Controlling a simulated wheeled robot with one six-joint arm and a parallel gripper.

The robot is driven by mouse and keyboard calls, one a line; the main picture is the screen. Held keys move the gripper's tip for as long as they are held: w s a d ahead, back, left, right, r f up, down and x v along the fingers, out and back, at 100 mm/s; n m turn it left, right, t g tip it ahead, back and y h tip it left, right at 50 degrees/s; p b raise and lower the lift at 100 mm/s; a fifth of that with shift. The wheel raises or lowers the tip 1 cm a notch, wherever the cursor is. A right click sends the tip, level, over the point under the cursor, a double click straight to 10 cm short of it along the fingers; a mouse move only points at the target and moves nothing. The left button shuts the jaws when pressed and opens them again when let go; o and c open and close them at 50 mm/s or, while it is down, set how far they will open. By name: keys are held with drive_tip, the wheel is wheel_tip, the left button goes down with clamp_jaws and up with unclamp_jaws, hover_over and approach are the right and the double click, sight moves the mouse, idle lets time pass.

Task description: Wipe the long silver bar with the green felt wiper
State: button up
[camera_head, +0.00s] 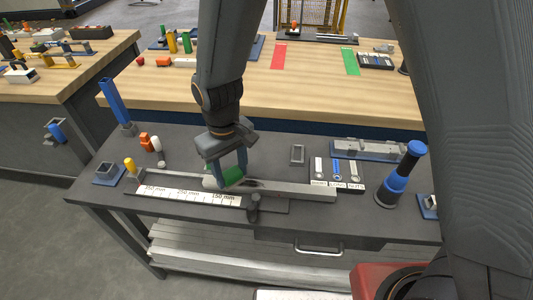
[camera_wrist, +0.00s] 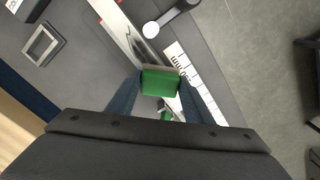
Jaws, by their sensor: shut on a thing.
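The green felt wiper (camera_head: 233,177) is between the fingers of my gripper (camera_head: 230,168), which is shut on it. The wiper also shows in the wrist view (camera_wrist: 160,83), between both fingertips. The long silver bar (camera_head: 300,190) lies across the dark bench, and the wiper is over its middle-left part. Whether the wiper touches the bar I cannot tell. In the wrist view the bar (camera_wrist: 113,18) runs past the wiper, with dark marks on its surface near it. My gripper hides part of the bar.
A white millimetre scale (camera_head: 190,195) lies along the bar's front, with a dark clamp lever (camera_head: 254,205) near its right end. A blue-and-black cylinder (camera_head: 403,175) stands at right, a tray of small parts (camera_head: 337,183) behind the bar. A tall blue post (camera_head: 116,103) stands at back left.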

drive_tip(key=shift+a, duration=0.5)
drive_tip(key=shift+w+a, duration=0.1)
drive_tip(key=shift+a, duration=0.25)
drive_tip(key=shift+a+f+b, duration=0.2)
drive_tip(key=shift+a+b, duration=0.05)
drive_tip(key=shift+b, duration=0.2)
drive_tip(key=shift+d+r+p, duration=0.25)
drive_tip(key=shift+d+p, duration=0.05)
drive_tip(key=shift+d, duration=0.6)
drive_tip(key=shift+s+d+p, duration=0.2)
drive_tip(key=shift+d+p, duration=0.1)
drive_tip(key=shift+d, duration=1.35)
drive_tip(key=shift+s+d+p, duration=0.15)
drive_tip(key=shift+d+p, duration=0.1)
drive_tip(key=shift+d, duration=1.35)
drive_tip(key=shift+s+d+p, duration=0.2)
drive_tip(key=shift+d+p, duration=0.1)
drive_tip(key=shift+d, duration=1.35)
drive_tip(key=shift+r+p, duration=0.25)
drive_tip(key=shift+p, duration=0.15)
wheel_tip(320, 180, up, 2)
drive_tip(key=shift+w+r+p, duration=0.1)
drive_tip(key=shift+p, duration=0.2)
drive_tip(key=shift+s+r+p, duration=0.2)
drive_tip(key=shift+r+p, duration=0.05)
drive_tip(key=shift+p, duration=0.15)
drive_tip(key=shift+w+r+p, duration=0.1)
drive_tip(key=shift+r+p, duration=1.95)
drive_tip(key=shift+r, duration=0.4)
